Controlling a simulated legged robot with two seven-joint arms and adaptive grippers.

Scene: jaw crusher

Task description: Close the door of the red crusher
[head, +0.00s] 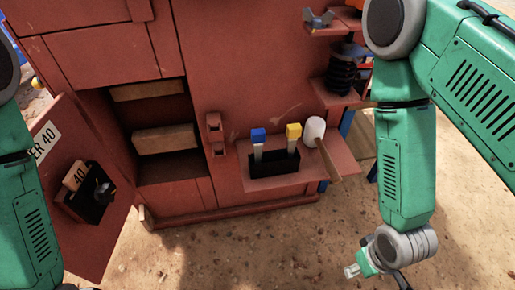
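The red crusher (215,60) fills the upper left and middle of the head view. Its red door (98,238) stands open at the left, swung outward, with a white label and a black holder (88,203) on its face. The open compartment (170,170) behind it shows wooden blocks inside. My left arm covers part of the door's left side; its gripper cannot be made out. My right gripper (375,272) is low at the right over the ground, well apart from the door. Its fingers are small and partly cut off, so its opening is unclear.
A red side shelf (262,183) holds a black box (275,172) with blue- and yellow-handled tools, and a white-headed mallet (315,130). Smaller red shelves (335,98) with a dark coil are at upper right. Sandy ground (240,250) in front of the crusher is clear.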

